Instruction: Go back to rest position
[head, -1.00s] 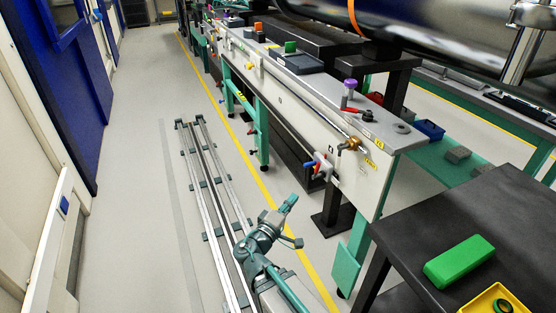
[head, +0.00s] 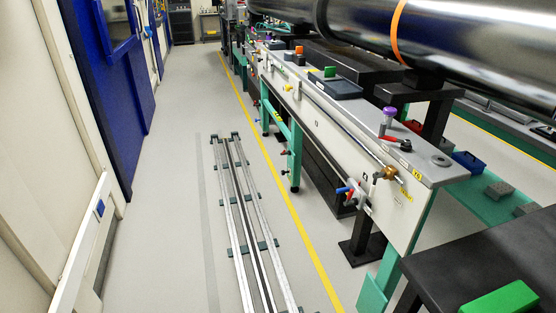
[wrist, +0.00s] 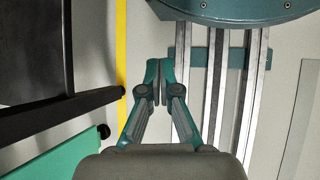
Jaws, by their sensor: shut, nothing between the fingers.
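My gripper (wrist: 159,75) shows in the wrist view with its two teal fingertips together and nothing between them. It points down over the floor beside the rail (wrist: 222,110), clear of any object. The yellow floor line (wrist: 121,40) runs just left of the fingers. A round teal part of my own body is at the top of the wrist view. In the head view neither my arm nor my gripper shows. The rail (head: 240,215) runs away along the floor there.
A long bench (head: 345,140) with valves and fittings stands right of the rail. A dark table (head: 480,260) with a green block (head: 500,300) is at the lower right. Blue doors (head: 85,85) line the left wall. The floor (head: 165,200) between is clear.

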